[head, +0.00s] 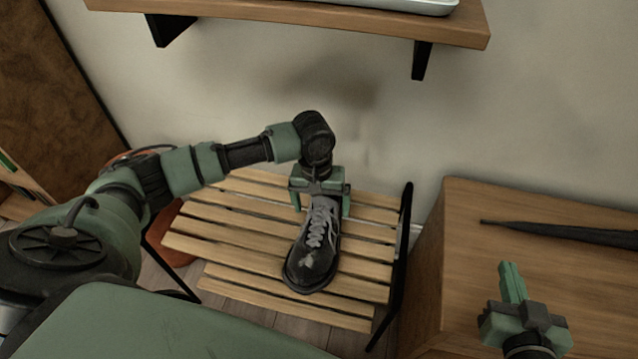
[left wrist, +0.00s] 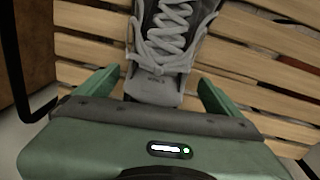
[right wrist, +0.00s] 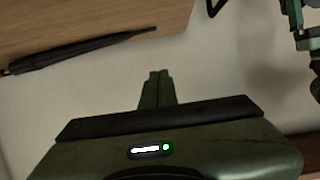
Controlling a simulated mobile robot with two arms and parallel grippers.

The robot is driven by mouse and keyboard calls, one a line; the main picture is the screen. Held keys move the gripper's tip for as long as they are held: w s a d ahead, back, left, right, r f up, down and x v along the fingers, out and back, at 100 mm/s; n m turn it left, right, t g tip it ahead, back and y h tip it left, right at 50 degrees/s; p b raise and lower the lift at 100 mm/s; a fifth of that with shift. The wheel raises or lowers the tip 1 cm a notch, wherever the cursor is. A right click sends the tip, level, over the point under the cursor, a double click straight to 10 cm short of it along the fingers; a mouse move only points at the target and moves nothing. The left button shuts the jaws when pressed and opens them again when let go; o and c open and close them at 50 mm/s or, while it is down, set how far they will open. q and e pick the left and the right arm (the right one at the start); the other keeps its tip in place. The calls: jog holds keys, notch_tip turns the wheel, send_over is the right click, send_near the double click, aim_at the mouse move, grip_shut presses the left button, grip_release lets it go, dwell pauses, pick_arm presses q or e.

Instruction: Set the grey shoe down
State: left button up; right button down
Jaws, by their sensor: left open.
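The grey shoe (head: 314,248), with pale laces and a dark toe and sole, rests upright on the slatted wooden bench (head: 225,243). Its toe points to the front of the bench. My left gripper (head: 321,203) is open at the shoe's rear end, one finger on each side. In the left wrist view the shoe (left wrist: 172,45) lies between the spread fingers, with gaps on both sides. My right gripper (head: 511,277) is shut and empty above the wooden cabinet at the right; its closed fingers also show in the right wrist view (right wrist: 156,84).
A black closed umbrella (head: 560,232) lies on the cabinet top (head: 470,260). A wall shelf (head: 330,18) with brackets hangs above the bench. A black bench armrest (head: 403,235) stands right of the shoe. The slats left of the shoe are bare.

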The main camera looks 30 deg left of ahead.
aim_at(320, 197)
pick_arm(q)
jog(key=r+p, duration=0.1)
jog(key=r, duration=0.4)
jog(key=shift+a+p, duration=0.2)
jog(key=shift+p, duration=0.15)
pick_arm(e)
jog(key=s+f+g, duration=0.1)
jog(key=f, duration=0.1)
jog(key=s+d+f+g+h, duration=0.1)
jog(key=s+f+g, duration=0.1)
jog(key=s+d+f+g, duration=0.1)
jog(key=s+f, duration=0.1)
jog(key=shift+s+d+f+g, duration=0.1)
jog(key=shift+d+g, duration=0.05)
jog(key=shift+g, duration=0.15)
pick_arm(q)
notch_tip(320, 197, up, 5)
jog(key=shift+s+a+r+p, duration=0.1)
jog(key=shift+s+a+p, duration=0.05)
jog(key=shift+p, duration=0.7)
jog(key=shift+r, duration=0.25)
pick_arm(e)
jog(key=s+d+f+g+h, duration=0.1)
jog(key=s+d+f+g, duration=0.2)
jog(key=s, duration=0.7)
jog(key=shift+d+f+m+g+h, duration=0.15)
jog(key=shift+f+m+g+h, duration=0.2)
jog(key=shift+f+g, duration=0.7)
